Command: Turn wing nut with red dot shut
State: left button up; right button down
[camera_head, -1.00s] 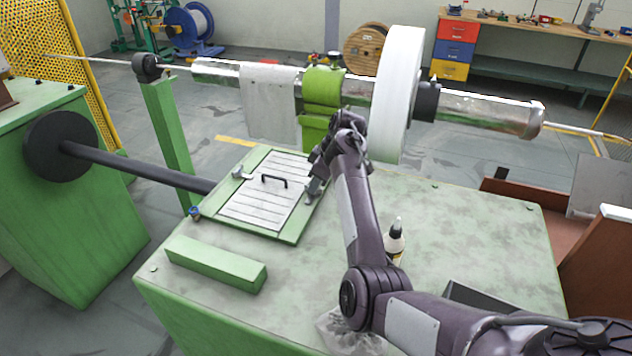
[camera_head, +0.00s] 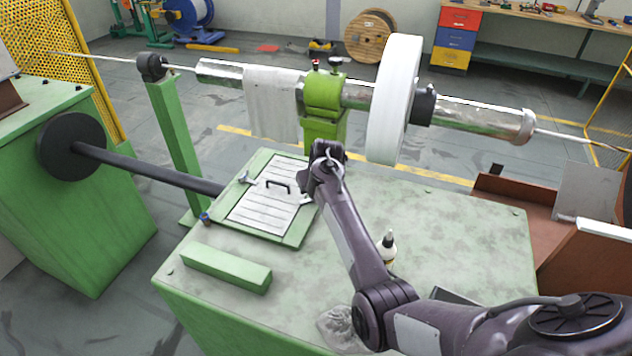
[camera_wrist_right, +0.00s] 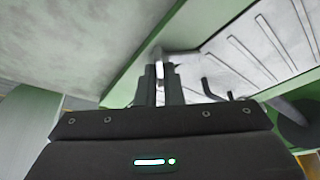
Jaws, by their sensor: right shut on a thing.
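A slotted pale hatch cover (camera_head: 262,216) in a green frame lies on the green machine table, with a black handle (camera_head: 278,186) on it. A metal wing nut (camera_head: 244,177) sits at the cover's left edge. My right gripper (camera_head: 306,194) is at the cover's right edge and largely hides what is there in the head view. In the right wrist view its fingers (camera_wrist_right: 160,88) are shut on a shiny metal wing nut (camera_wrist_right: 158,62) beside the cover (camera_wrist_right: 255,50). I cannot make out a red dot on either nut. My left gripper is out of view.
A green bearing block (camera_head: 324,95) and a white disc (camera_head: 392,100) on the long tube stand behind my right arm. A green bar (camera_head: 226,268) lies in front of the hatch. A dark-tipped bottle (camera_head: 387,250) stands right of my forearm.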

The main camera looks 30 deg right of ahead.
jog(key=m+p, duration=0.1)
jog(key=m, duration=0.1)
jog(key=m+h+p, duration=0.1)
jog(key=shift+w+r+m+p, duration=0.15)
jog(key=shift+r+m+p, duration=0.15)
jog(key=shift+r+m, duration=0.1)
jog(key=shift+a+f+m+g+h+p, duration=0.1)
jog(key=shift+m+g+h+p, duration=0.45)
jog(key=shift+m, duration=0.55)
jog(key=shift+w+m+h, duration=0.1)
jog(key=shift+m+h, duration=0.25)
jog(key=shift+m, duration=0.65)
jog(key=c, duration=1.6)
grip_release()
jog(key=shift+f, duration=0.2)
jog(key=shift+o, duration=0.2)
jog(key=shift+a, duration=0.1)
jog(key=v, duration=0.8)
jog(key=shift+p, duration=0.3)
